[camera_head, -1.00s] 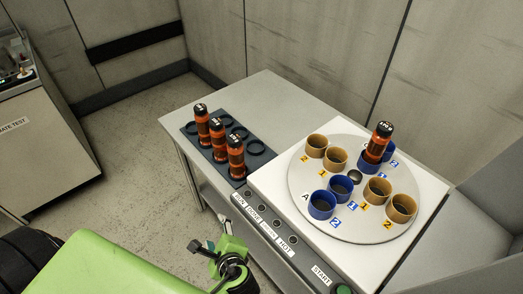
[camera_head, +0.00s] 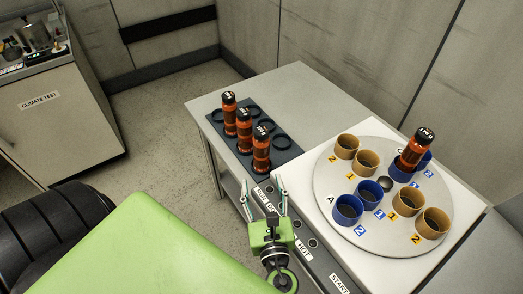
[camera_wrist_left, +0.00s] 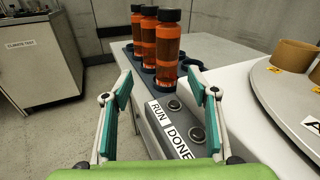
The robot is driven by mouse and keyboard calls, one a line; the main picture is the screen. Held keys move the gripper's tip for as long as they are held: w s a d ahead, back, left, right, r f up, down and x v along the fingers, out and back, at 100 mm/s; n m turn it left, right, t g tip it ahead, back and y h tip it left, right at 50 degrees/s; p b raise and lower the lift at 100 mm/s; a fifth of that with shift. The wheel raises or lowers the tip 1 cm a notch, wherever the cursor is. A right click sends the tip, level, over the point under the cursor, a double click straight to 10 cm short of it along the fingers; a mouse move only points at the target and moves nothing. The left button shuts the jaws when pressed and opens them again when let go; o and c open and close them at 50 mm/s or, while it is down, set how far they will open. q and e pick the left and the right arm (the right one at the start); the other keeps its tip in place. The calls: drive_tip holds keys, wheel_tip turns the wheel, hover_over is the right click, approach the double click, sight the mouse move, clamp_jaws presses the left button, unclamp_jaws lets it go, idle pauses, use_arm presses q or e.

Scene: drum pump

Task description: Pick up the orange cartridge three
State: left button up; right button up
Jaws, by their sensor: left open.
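Three orange cartridges with black caps stand upright in a row in the dark rack (camera_head: 287,156): a far one (camera_head: 229,109), a middle one (camera_head: 244,130) and a near one (camera_head: 261,150). Another orange cartridge (camera_head: 413,152) leans a little in a blue cup on the round plate. The cap marks are too small to read surely. My left gripper (camera_head: 263,190) is open and empty, just in front of the near cartridge. In the left wrist view the near cartridge (camera_wrist_left: 167,55) stands beyond and between the open fingers (camera_wrist_left: 160,88), apart from them. My right gripper is not in view.
The round plate (camera_head: 380,222) on the white machine carries blue and tan cups, right of the rack. The grey table (camera_head: 300,85) is clear behind the rack.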

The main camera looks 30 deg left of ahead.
sight(262, 153)
use_arm(q)
drive_tip(key=shift+w+d+r+m, duration=0.2)
drive_tip(key=shift+d+r+m, duration=0.15)
drive_tip(key=shift+d+m, duration=0.15)
drive_tip(key=shift+w+a+r+t, duration=0.1)
drive_tip(key=shift+w+a+t, duration=0.1)
drive_tip(key=shift+w+t, duration=0.2)
drive_tip(key=b+x, duration=0.1)
drive_tip(key=x, duration=0.6)
drive_tip(key=shift+w+a+b, duration=0.15)
drive_tip(key=shift+a+b, duration=0.1)
drive_tip(key=shift+b, duration=0.1)
drive_tip(key=b+x, duration=0.2)
drive_tip(key=x, duration=0.3)
drive_tip(key=shift+w+a, duration=0.1)
drive_tip(key=shift+w, duration=0.05)
drive_tip(key=c, duration=1.3)
